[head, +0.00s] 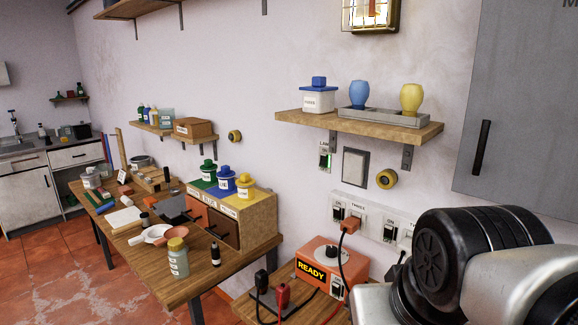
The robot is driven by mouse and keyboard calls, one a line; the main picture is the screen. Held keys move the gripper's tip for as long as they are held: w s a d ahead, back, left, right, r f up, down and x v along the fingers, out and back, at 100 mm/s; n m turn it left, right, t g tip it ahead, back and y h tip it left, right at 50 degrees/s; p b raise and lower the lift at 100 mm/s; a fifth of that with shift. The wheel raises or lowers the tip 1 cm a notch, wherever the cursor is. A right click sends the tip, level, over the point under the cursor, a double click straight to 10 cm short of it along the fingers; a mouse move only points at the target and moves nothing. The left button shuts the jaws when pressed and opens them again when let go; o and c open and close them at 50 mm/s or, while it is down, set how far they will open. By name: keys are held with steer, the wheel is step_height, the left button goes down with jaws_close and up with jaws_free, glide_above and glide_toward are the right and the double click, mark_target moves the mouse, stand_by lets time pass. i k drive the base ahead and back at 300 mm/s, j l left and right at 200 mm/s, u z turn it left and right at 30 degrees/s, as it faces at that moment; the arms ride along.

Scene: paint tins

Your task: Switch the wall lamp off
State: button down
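The wall lamp (371,15) is at the top of the head view, cut off by the frame edge, and its face glows warm yellow. My arm (470,265) fills the lower right corner, well to the right of the switch. My gripper is not in view.
The shelf (432,132) holds a white tin, a tray and two vases above the switch. A blank plate (355,167) and a yellow round fitting (387,179) are right of it. Below are a switched socket strip (375,215) and an orange "READY" box (325,262).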

mark_target(323, 161)
steer(key=j+z, duration=0.35)
steer(key=j, duration=0.7)
steer(key=j+z, duration=0.25)
steer(key=j, duration=0.3)
steer(key=j+z, duration=0.25)
steer(key=j, duration=0.25)
steer(key=j+z, duration=0.4)
steer(key=j, duration=0.7)
steer(key=j+z, duration=0.35)
steer(key=j, duration=0.15)
steer(key=k+j+z, duration=0.3)
steer(key=j, duration=0.15)
steer(key=i+j+z, duration=0.2)
steer(key=j, duration=0.35)
steer(key=j+z, duration=0.2)
steer(key=j, duration=0.3)
steer(key=i+j+u, duration=0.1)
steer(key=u, duration=0.4)
steer(key=i+j+u, duration=0.1)
steer(key=j+u, duration=0.2)
steer(key=u, duration=0.15)
